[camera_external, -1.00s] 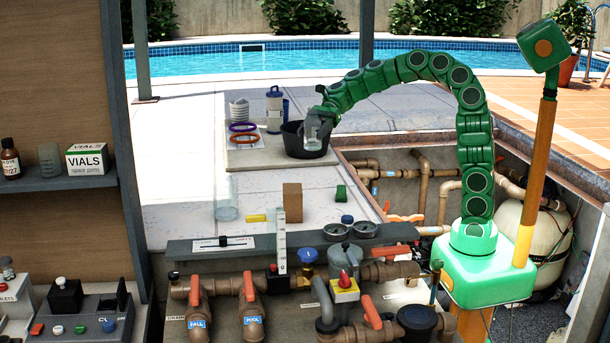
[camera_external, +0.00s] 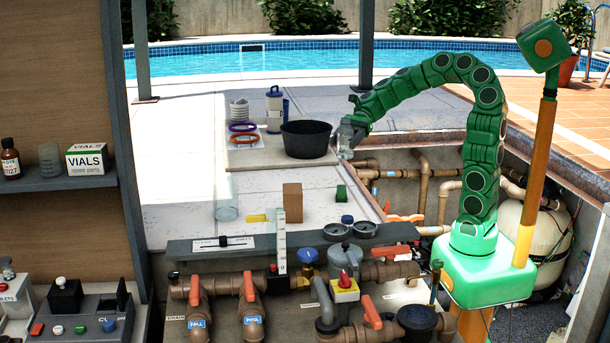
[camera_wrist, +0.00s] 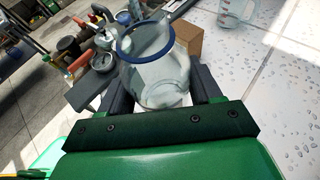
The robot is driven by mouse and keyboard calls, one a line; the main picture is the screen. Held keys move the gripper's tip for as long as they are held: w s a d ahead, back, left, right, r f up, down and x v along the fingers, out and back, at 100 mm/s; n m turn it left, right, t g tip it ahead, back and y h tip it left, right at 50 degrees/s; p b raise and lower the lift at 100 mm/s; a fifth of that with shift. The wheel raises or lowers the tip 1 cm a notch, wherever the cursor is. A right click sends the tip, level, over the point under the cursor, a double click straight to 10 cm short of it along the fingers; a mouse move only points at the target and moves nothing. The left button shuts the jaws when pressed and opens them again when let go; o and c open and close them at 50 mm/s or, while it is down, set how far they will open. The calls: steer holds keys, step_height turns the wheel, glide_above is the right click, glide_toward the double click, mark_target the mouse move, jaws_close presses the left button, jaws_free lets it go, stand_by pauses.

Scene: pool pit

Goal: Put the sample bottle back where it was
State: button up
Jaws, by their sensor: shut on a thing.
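The sample bottle (camera_wrist: 158,72) is a clear jar with a blue rim and an open mouth. My gripper (camera_wrist: 163,88) is shut on it, one dark finger on each side. In the external view my gripper (camera_external: 354,124) holds the bottle (camera_external: 345,139) in the air, just right of the black bucket (camera_external: 306,139) and near the edge of the pit. The bottle is small there, and I cannot tell what it contains.
A clear beaker (camera_external: 227,214), a yellow block (camera_external: 257,218), a brown block (camera_external: 292,202) and a green block (camera_external: 341,192) stand on the paving. The pit with pipes (camera_external: 424,180) opens to the right.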

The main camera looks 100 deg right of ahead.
steer(key=shift+f, duration=0.85)
steer(key=shift+w+d+f, duration=0.85)
steer(key=shift+w+f, duration=0.8)
steer(key=shift+w, duration=0.5)
steer(key=shift+w+d+f, duration=0.8)
steer(key=shift+w+f, duration=0.8)
steer(key=shift+w, duration=0.55)
steer(key=shift+w+d+f, duration=0.85)
steer(key=shift+w+f, duration=0.8)
steer(key=shift+w, duration=0.5)
steer(key=shift+f, duration=1.6)
steer(key=shift+f, duration=0.1)
steer(key=o, duration=1.1)
steer(key=shift+o, duration=0.2)
